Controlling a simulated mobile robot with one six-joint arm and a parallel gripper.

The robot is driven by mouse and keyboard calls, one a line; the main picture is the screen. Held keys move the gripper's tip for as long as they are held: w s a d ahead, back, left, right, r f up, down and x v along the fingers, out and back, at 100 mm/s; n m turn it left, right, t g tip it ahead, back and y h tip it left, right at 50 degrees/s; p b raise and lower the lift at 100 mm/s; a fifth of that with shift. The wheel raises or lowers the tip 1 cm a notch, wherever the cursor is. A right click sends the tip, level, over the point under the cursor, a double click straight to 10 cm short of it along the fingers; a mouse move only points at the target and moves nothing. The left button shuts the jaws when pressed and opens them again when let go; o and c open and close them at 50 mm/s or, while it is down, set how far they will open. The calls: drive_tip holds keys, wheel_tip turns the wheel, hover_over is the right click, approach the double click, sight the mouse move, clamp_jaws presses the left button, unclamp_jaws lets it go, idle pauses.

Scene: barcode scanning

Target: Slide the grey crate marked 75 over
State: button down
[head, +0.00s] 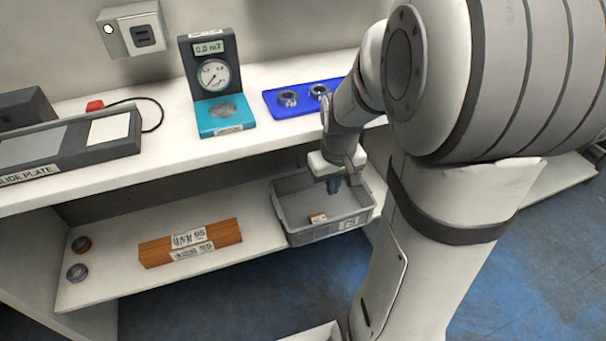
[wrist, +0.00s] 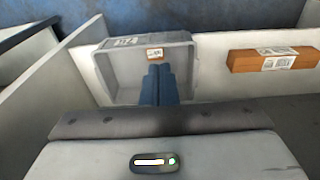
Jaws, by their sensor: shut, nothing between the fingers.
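The grey crate (head: 301,237) stands on the lower shelf at its right end, with a white label on its front wall. In the wrist view the crate (wrist: 185,72) shows from above, its label upside down. A small orange-brown item with a white label (head: 318,217) lies inside it; it also shows in the wrist view (wrist: 155,54). My gripper (head: 334,186) points down over the crate, with blue fingers together and nothing between them. In the wrist view the fingertips (wrist: 160,68) overlap the crate's inside; whether they touch the crate I cannot tell.
An orange-brown block with labels (head: 190,243) lies left of the crate, with clear shelf between them. Two small rings (head: 77,272) lie at the shelf's left end. Above, the upper shelf (head: 160,160) holds a teal gauge stand (head: 212,85) and a blue tray (head: 290,108).

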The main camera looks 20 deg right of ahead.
drive_tip(key=g+b, duration=0.1)
drive_tip(key=b, duration=1)
approach(334, 231)
drive_tip(key=s+r, duration=0.2)
drive_tip(key=s, duration=0.4)
wheel_tip(334, 231, down, 10)
drive_tip(key=b, duration=0.4)
drive_tip(key=shift+w+a+r+b, duration=0.1)
drive_tip(key=shift+w+b, duration=0.1)
drive_tip(key=shift+w, duration=0.55)
drive_tip(key=shift+w+a+r+b, duration=0.1)
drive_tip(key=shift+w+a+b, duration=0.1)
drive_tip(key=shift+w, duration=0.55)
drive_tip(key=shift+w+a+b, duration=0.1)
drive_tip(key=shift+w+b, duration=0.1)
drive_tip(key=shift+w, duration=0.55)
